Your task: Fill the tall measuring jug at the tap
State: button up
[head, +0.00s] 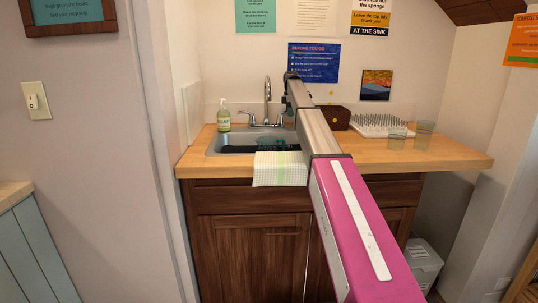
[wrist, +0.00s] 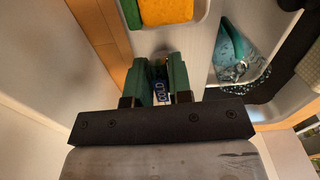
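The tap (head: 267,97) rises behind the sink (head: 218,148), with a lever on each side. My gripper (head: 288,108) is at the right side of the tap. In the wrist view its green fingers (wrist: 160,85) are close together, with a blue "COLD" label (wrist: 163,90) in the gap; I cannot tell whether they grip anything. A teal, partly clear object (wrist: 234,50) is in the basin, possibly a vessel; its shape is unclear. Two clear vessels, a shorter one (head: 397,138) and a taller one (head: 425,134), stand on the counter at the right; I cannot see measuring marks.
A soap bottle (head: 224,119) stands left of the sink. A cloth (head: 279,169) hangs over its front edge. A spiked drying rack (head: 378,126) and a dark box (head: 336,118) are at the back right. A yellow sponge (wrist: 165,10) shows in the wrist view. The counter's right end (head: 460,156) is clear.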

jog(key=o, duration=1.1)
jog(key=shift+w, duration=0.1)
jog(key=shift+r, duration=3.5)
